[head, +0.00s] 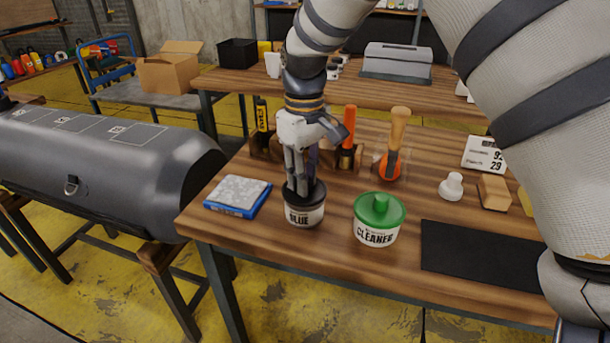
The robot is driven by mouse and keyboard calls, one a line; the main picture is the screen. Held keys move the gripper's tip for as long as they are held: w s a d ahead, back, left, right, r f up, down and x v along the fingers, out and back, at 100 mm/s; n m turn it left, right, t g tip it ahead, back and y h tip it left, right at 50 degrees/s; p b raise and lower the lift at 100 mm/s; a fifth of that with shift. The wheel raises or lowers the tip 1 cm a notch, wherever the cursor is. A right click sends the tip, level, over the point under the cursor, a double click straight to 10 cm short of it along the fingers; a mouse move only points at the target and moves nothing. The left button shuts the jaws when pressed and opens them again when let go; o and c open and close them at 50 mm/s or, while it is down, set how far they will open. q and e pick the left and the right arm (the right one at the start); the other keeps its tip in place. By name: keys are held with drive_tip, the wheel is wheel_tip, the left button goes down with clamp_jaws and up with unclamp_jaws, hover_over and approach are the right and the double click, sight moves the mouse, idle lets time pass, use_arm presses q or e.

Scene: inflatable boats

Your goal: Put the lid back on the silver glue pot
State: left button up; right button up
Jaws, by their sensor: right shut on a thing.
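The silver glue pot (305,216), a short pale can with dark lettering, stands upright near the front left of the wooden workbench. A black lid (288,194) shows at its top, level and in line with the pot. I cannot tell whether it is fully seated. My right gripper (302,186) points straight down over the pot, its fingers shut on the lid's middle. The fingers hide the grip point and part of the lid. My left gripper is not in view.
A cleaner pot (377,235) with a green lid stands just right of the glue pot. A blue-edged abrasive pad (237,195) lies to the left. A tool rack (345,160) stands behind. A black mat (478,256) lies at front right. A grey boat tube (100,165) lies left.

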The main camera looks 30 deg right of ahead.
drive_tip(key=o, duration=1.4)
drive_tip(key=shift+o, duration=0.2)
drive_tip(key=shift+r, duration=3.45)
clamp_jaws()
drive_tip(key=shift+f, duration=0.15)
